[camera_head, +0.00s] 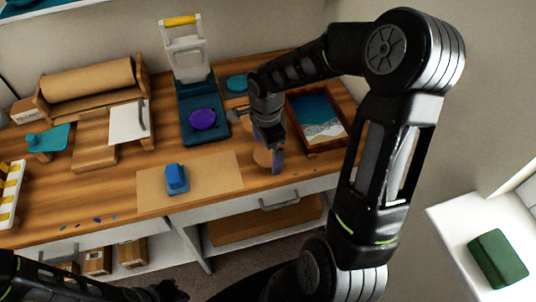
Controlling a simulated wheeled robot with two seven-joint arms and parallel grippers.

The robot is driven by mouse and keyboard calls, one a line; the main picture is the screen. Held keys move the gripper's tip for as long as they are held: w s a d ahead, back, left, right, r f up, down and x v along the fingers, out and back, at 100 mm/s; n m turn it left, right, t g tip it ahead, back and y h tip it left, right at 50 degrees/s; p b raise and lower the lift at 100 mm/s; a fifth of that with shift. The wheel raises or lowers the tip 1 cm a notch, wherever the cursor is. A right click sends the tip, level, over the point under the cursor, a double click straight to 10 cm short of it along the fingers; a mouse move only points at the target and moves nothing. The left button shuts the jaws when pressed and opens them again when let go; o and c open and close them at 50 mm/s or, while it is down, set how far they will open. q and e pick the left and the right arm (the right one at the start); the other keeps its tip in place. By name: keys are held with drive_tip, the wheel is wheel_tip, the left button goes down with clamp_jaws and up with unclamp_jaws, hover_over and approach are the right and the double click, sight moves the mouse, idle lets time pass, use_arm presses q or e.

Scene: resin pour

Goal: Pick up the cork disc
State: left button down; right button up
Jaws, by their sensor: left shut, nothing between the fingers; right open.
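A round tan disc, which looks like the cork disc (261,157), lies on the wooden table near its front edge, right of the brown paper sheet. My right gripper (272,158) points down at it from above and covers part of it. It is open, and whether its fingers touch the disc cannot be told. My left gripper (172,292) is low at the bottom edge, in front of the table, dark and partly cut off. It is shut and empty, away from the disc.
A blue block (176,178) sits on the brown paper sheet (215,170). A framed beach picture or tray (318,113) stands right of my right gripper. A blue stand with a purple disc (202,119) is behind. A paper roll (88,79) is at the back left.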

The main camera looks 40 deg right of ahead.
sight(267, 154)
drive_tip(key=shift+c, duration=0.2)
drive_tip(key=c, duration=1.5)
drive_tip(key=shift+r+p, duration=0.2)
drive_tip(key=shift+p, duration=0.1)
wheel_tip(267, 154, up, 10)
drive_tip(key=shift+r+b, duration=0.1)
drive_tip(key=shift+b, duration=0.3)
